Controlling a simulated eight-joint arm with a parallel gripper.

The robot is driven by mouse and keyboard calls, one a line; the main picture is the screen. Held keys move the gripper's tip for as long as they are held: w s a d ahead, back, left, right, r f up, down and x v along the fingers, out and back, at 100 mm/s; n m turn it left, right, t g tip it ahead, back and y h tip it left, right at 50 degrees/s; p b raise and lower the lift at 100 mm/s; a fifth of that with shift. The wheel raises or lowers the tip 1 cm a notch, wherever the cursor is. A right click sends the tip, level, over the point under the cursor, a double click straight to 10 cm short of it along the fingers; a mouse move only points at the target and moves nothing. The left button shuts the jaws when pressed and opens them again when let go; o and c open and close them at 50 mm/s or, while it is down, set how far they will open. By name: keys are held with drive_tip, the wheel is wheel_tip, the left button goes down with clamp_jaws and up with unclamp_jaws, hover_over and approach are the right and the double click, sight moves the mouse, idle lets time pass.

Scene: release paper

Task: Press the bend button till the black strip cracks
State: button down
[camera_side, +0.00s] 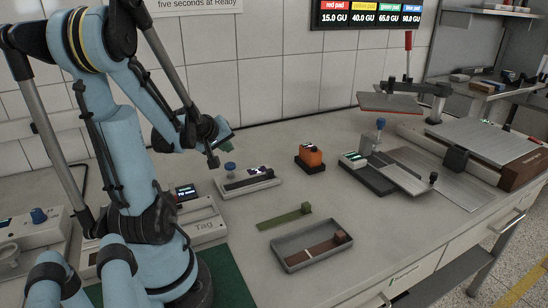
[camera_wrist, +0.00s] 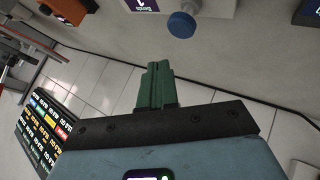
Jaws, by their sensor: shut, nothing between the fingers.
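The bend tester (camera_side: 248,182) is a low pale unit on the bench with a blue button (camera_side: 230,168) at its left end and a small display.
An orange block-like device (camera_side: 309,158) stands right of the tester. A green strip with a block (camera_side: 285,217) and a grey tray (camera_side: 283,263) lie in front. A coating unit with a blue knob (camera_side: 381,124) is farther right. The wall screen (camera_side: 366,14) lists values.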

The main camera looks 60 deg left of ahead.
sight(228, 166)
drive_tip(key=shift+f, duration=1.15)
drive_tip(key=shift+f, duration=0.15)
idle(1.2)
drive_tip(key=shift+f, duration=0.3)
drive_tip(key=shift+f, duration=0.85)
idle(1.0)
drive_tip(key=shift+r, duration=1.3)
drive_tip(key=shift+r, duration=2.5)
